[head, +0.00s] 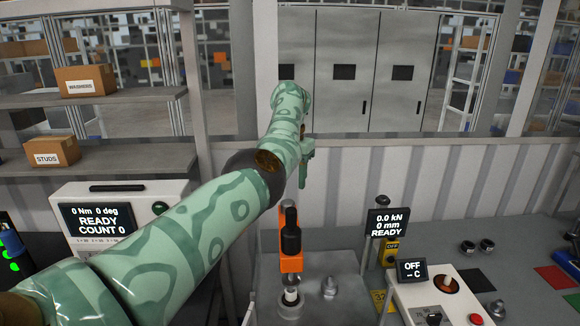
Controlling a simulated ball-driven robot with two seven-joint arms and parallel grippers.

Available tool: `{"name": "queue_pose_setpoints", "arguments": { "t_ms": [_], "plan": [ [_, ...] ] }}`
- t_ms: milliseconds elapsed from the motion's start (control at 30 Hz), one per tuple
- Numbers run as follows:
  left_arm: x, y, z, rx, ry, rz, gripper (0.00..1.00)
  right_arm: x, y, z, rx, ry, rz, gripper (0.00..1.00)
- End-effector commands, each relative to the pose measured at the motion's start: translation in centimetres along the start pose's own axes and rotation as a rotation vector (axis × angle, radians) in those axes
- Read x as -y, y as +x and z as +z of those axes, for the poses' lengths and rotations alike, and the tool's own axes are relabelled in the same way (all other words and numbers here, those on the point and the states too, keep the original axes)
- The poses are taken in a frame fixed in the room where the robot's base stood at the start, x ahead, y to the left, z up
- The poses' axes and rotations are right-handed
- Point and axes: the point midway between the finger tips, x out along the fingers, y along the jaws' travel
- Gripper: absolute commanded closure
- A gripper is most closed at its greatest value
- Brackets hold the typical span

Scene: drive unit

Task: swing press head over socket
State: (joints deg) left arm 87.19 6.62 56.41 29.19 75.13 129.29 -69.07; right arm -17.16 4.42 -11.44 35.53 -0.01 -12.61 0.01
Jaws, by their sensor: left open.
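The orange press head (291,262) with a black handle (290,232) stands over the grey metal bench at the lower middle. A pale cylindrical piece (291,296) sits directly below it. A small metal fitting (329,287) stands to its right; I cannot tell for certain which of these is the socket. My left gripper (305,170) is up above and behind the press head in the picture, apart from the handle. It is open and seen edge-on, with nothing visible in it. My right gripper is not in view.
A press display (386,224) reads 0.0 kN, 0 mm, READY. A torque unit (105,222) stands at left, partly behind my arm. A control box (440,292) showing OFF stands at right. Shelves with boxes (86,81) are at upper left. A corrugated wall (370,175) closes the back.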

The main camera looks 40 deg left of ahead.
Motion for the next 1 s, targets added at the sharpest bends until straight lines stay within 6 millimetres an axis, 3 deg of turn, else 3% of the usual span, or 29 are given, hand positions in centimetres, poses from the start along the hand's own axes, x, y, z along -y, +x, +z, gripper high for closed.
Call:
{"name": "queue_pose_setpoints", "arguments": {
  "t_ms": [100, 267, 1000],
  "plan": [
    [-0.1, -2.1, 0.0, 0.002, 0.000, 0.000, 0.50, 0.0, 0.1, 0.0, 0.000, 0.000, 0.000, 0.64],
    [-0.2, -3.6, 0.0, 0.001, -0.002, 0.000, 0.50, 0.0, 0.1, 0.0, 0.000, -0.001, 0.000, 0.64],
    [-0.1, -3.7, 0.0, 0.000, -0.002, 0.000, 0.50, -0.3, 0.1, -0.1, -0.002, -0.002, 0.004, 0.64]
  ]
}}
